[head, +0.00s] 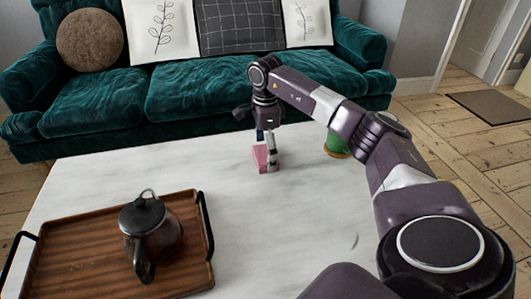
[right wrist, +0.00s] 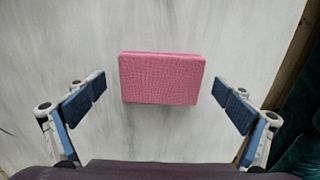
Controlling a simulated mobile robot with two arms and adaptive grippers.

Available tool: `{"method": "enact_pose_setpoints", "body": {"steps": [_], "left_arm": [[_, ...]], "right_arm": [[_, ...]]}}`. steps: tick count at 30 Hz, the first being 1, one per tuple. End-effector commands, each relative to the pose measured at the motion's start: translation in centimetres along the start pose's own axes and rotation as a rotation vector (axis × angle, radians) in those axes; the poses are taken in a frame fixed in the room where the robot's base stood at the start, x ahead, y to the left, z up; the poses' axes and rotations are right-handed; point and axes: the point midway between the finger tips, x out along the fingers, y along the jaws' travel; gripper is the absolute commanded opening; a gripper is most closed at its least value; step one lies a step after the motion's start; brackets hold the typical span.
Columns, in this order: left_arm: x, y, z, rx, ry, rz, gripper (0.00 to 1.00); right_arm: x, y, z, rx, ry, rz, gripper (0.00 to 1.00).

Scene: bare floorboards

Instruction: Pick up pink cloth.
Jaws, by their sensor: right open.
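The pink cloth (head: 261,157) lies folded into a flat block on the white table, towards its far edge. In the right wrist view the pink cloth (right wrist: 162,78) sits between and a little beyond my open fingers, with a gap on both sides. My right gripper (head: 266,141) is above the cloth, pointing down, and partly hides it. In the right wrist view the right gripper (right wrist: 161,105) is open and empty. My left gripper is not in view.
A wooden tray (head: 60,270) with a glass teapot (head: 152,235) stands at the table's left. A green object (head: 337,145) stands right of the cloth, partly behind my right arm. A green sofa (head: 190,95) is behind the white table (head: 240,215), whose middle is clear.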

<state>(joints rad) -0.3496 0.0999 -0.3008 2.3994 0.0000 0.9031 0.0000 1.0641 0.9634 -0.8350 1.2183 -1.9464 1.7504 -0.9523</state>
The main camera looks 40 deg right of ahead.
Motion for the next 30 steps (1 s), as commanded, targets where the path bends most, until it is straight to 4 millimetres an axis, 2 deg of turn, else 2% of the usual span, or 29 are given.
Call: {"method": "enact_pose_setpoints", "body": {"steps": [9, 21, 23, 30], "left_arm": [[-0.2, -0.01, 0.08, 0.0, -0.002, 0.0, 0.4], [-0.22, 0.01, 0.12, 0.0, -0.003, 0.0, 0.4], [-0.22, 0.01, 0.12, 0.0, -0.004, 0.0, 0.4], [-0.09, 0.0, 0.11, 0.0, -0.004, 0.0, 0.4]], "right_arm": [[0.45, -0.01, 0.0, 0.001, -0.001, -0.001, 0.96], [0.43, -0.01, -0.01, 0.001, -0.001, 0.0, 0.53], [0.42, -0.02, -0.01, 0.001, -0.001, -0.001, 0.49], [0.13, -0.04, -0.01, 0.001, -0.001, -0.001, 0.49]]}}
